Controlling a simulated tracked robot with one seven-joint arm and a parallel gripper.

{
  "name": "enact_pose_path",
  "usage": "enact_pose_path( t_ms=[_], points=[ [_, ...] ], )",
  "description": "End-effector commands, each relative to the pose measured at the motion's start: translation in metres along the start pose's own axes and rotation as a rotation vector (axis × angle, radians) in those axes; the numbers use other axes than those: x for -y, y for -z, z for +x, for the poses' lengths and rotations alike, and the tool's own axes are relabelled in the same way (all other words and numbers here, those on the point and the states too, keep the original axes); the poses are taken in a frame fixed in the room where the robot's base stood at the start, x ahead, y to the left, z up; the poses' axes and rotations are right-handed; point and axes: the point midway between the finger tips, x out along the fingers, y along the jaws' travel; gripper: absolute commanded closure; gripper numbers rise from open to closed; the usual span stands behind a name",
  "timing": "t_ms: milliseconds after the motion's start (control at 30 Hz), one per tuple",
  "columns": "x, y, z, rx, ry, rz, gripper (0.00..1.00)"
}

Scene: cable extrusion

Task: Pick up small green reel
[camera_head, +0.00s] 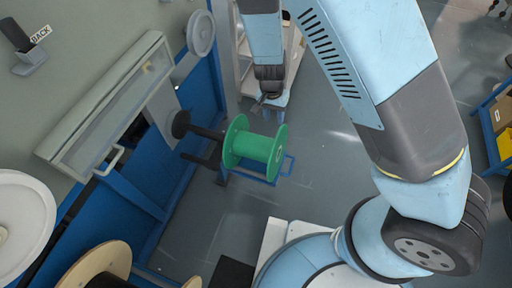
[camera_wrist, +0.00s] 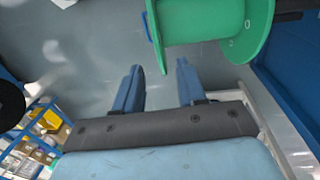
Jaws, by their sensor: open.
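The green reel (camera_head: 252,148) sits at the end of a dark spindle that sticks out from the blue machine in the head view. In the wrist view the green reel (camera_wrist: 205,22) shows at the top, beyond my fingers and right of their middle. My gripper (camera_wrist: 158,75) is open and empty, with its two blue fingers apart. In the head view my gripper (camera_head: 268,103) is above and slightly right of the reel in the picture. It is apart from the reel. The reel's core is partly hidden by its near flange.
A blue-framed machine (camera_head: 205,95) with a grey cover stands at the left. A shelf (camera_head: 290,60) stands behind my gripper. Wooden reels (camera_head: 95,265) lie at the lower left. A blue rack with bins (camera_head: 497,125) is at the far right. Grey floor is clear between.

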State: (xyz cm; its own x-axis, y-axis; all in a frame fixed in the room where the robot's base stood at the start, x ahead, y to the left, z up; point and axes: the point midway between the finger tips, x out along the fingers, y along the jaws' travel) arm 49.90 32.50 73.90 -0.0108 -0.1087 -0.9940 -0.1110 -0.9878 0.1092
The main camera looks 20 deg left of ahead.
Motion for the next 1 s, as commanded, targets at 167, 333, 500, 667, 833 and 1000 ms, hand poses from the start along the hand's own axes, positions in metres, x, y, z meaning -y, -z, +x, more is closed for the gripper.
enact_pose_path(
  t_ms=[167, 333, 500, 667, 833, 1000],
  points=[
    [-0.002, 0.0, 0.03, 0.004, -0.004, 0.002, 0.6],
    [-0.002, 0.0, 0.058, 0.003, -0.002, 0.002, 0.6],
    [-0.001, 0.0, 0.075, 0.003, -0.001, 0.0, 0.6],
    [-0.002, 0.0, 0.082, 0.002, -0.001, 0.002, 0.6],
    [-0.006, 0.002, 0.102, 0.003, -0.002, 0.003, 0.6],
    [-0.006, 0.002, 0.122, 0.004, -0.001, 0.001, 0.6]
  ],
)
